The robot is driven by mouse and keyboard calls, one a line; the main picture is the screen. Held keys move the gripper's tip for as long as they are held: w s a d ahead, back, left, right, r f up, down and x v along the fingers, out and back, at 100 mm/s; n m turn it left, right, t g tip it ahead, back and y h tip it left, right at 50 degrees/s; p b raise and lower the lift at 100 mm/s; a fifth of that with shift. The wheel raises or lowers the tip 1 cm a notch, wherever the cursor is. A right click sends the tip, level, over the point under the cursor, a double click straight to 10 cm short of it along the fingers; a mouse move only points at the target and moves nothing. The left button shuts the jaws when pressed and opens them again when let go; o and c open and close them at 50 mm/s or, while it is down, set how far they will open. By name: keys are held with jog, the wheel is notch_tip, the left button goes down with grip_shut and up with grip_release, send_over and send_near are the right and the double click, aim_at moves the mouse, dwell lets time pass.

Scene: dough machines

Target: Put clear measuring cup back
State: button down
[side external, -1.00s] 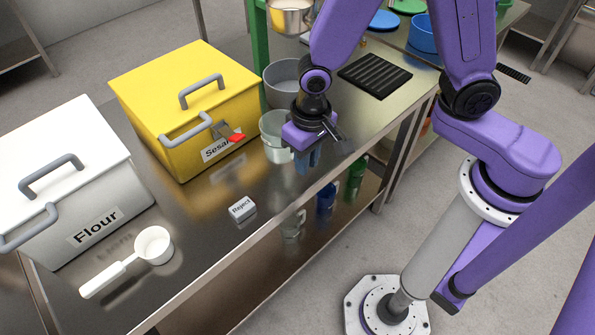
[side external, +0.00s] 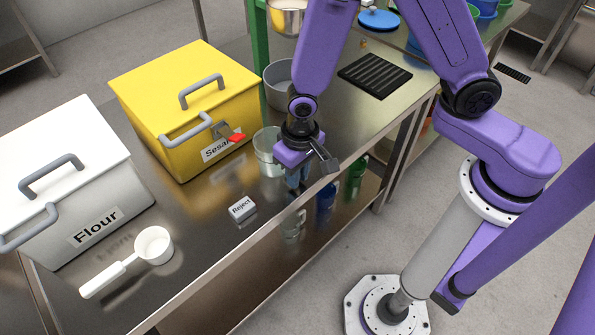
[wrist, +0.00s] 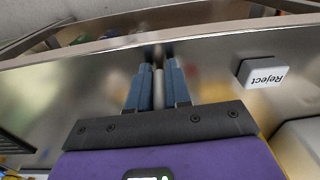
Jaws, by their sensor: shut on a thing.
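The clear measuring cup (side external: 267,150) is upright beside the yellow Sesame bin, just left of my gripper. My gripper (side external: 297,180) points down near the table's front edge, its blue fingers shut on the cup's handle. In the wrist view a pale strip, likely the handle (wrist: 158,90), lies between the fingers; the cup's body is not visible there. I cannot tell whether the cup's base touches the steel table (side external: 205,215).
A yellow bin (side external: 165,85), white Flour bin (side external: 60,165), white scoop (side external: 150,245) and Reject block (side external: 242,208) share the table. A grey pot (side external: 277,90) stands behind the cup. Blue (side external: 326,195) and green (side external: 357,175) vessels show below the table edge.

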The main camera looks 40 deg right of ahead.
jog(key=shift+f, duration=0.1)
jog(key=c, duration=1.1)
grip_release()
jog(key=shift+o, duration=0.2)
jog(key=r, duration=1.2)
jog(key=shift+s+d+r, duration=0.15)
jog(key=shift+s, duration=0.05)
jog(key=s+d+r+n, duration=0.3)
jog(key=s+d+n, duration=0.3)
jog(key=s+d, duration=0.1)
jog(key=s+d+r+n, duration=0.3)
jog(key=s+d+n, duration=0.3)
jog(key=s, duration=0.3)
jog(key=shift+d, duration=0.9)
